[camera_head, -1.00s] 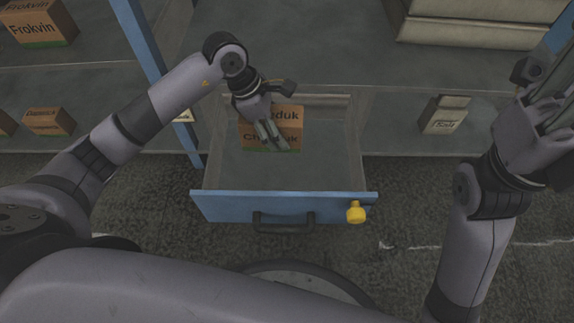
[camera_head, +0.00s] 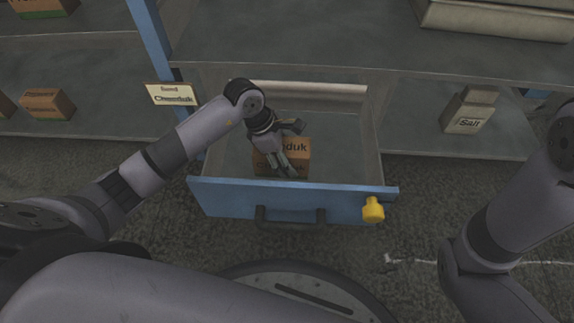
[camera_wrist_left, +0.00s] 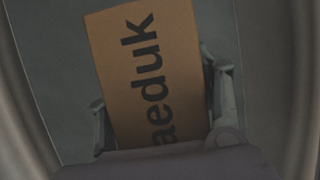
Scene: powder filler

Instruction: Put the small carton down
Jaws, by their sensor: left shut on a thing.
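The small carton (camera_head: 300,150) is a brown box with dark lettering ending in "duk". My left gripper (camera_head: 285,168) is shut on it and holds it inside the open drawer (camera_head: 345,150), close behind the blue drawer front. I cannot tell whether the carton touches the drawer floor. In the left wrist view the carton (camera_wrist_left: 150,60) lies between the two fingers (camera_wrist_left: 160,115), slightly tilted, over a grey surface. The fingers hide part of its face in the head view. My right arm is at the right edge; its gripper is out of view.
The drawer has a black handle (camera_head: 290,217) and a yellow knob (camera_head: 373,209). A label sign (camera_head: 172,94) stands by the blue post at left. A Salt package (camera_head: 469,112) is on the right shelf and a carton (camera_head: 47,103) on the left shelf. The drawer's back is clear.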

